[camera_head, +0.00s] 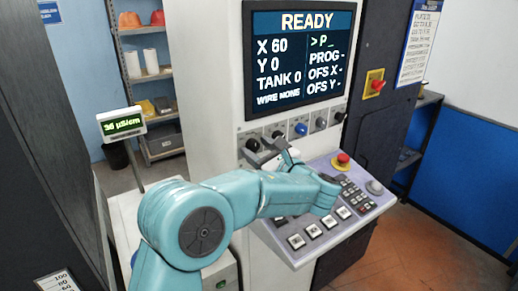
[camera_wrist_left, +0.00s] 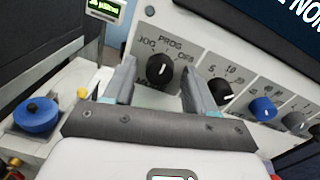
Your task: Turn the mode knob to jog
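The black mode knob (camera_wrist_left: 160,70) is on the grey panel in the left wrist view, with JOG at its upper left, PROG above it and OFS at its upper right. Its white pointer mark points roughly up, toward PROG. A label below it is partly hidden. In the head view the knob (camera_head: 253,145) is the leftmost of the row under the screen. My left gripper (camera_wrist_left: 157,82) is open, with one finger to each side of the knob and a gap on both sides. In the head view the gripper (camera_head: 275,151) is at the panel, partly hidden by my arm. My right gripper is out of view.
The screen (camera_head: 300,60) reads READY. A red emergency button (camera_head: 343,160) and keypad console (camera_head: 325,225) are below right.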

